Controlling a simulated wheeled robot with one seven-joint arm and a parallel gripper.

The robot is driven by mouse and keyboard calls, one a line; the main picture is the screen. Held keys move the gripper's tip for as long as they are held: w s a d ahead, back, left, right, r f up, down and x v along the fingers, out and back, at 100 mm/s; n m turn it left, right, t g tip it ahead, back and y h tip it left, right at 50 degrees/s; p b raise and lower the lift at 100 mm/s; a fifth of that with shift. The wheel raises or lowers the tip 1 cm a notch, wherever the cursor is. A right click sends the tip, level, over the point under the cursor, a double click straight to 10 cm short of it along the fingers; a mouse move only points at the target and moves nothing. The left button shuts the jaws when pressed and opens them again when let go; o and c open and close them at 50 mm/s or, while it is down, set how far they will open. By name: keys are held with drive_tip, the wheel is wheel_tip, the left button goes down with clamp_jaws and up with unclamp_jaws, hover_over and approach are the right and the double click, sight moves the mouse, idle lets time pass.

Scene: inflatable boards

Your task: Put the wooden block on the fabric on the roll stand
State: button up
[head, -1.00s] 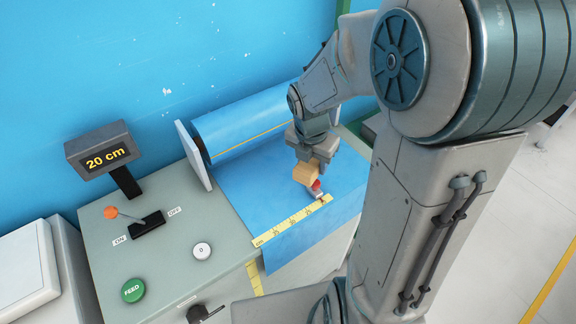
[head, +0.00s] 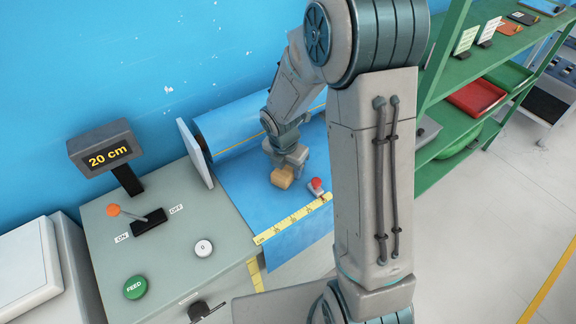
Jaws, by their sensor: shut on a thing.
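The wooden block (head: 282,177) is a small tan block at the tip of my gripper (head: 285,163). My gripper is shut on it and points down over the blue fabric (head: 242,195). The block is at or just above the fabric; I cannot tell whether it touches. The fabric comes off the blue roll (head: 245,128) on the roll stand (head: 195,153) and hangs over the front edge. The roll is partly hidden behind my arm.
A red-topped tool (head: 316,187) lies right of the block, near the yellow ruler strip (head: 290,222). The control panel (head: 170,240) on the left carries an orange-knobbed lever (head: 114,210), buttons and a display (head: 104,150) reading 20 cm. A green shelf (head: 470,65) stands at the right.

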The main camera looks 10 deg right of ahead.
sight(285, 170)
drive_tip(key=shift+f, duration=0.2)
drive_tip(key=o, duration=1.1)
drive_tip(key=shift+r, duration=0.1)
drive_tip(key=shift+c, duration=0.2)
drive_tip(key=shift+r, duration=0.1)
wheel_tip(285, 170, up, 12)
drive_tip(key=s+a+f, duration=0.1)
drive_tip(key=s+d+r+m, duration=0.1)
drive_tip(key=s+r+m, duration=0.2)
drive_tip(key=m, duration=0.6)
drive_tip(key=s+d+r+m+t, duration=0.1)
drive_tip(key=s+r+m, duration=0.2)
drive_tip(key=s+m, duration=0.5)
drive_tip(key=s+d+r+m+t+y, duration=0.1)
drive_tip(key=s+d+r+m, duration=0.1)
drive_tip(key=s+m, duration=0.4)
drive_tip(key=shift+s+r+m, duration=0.15)
drive_tip(key=shift+r+m, duration=0.6)
drive_tip(key=shift+m, duration=1.25)
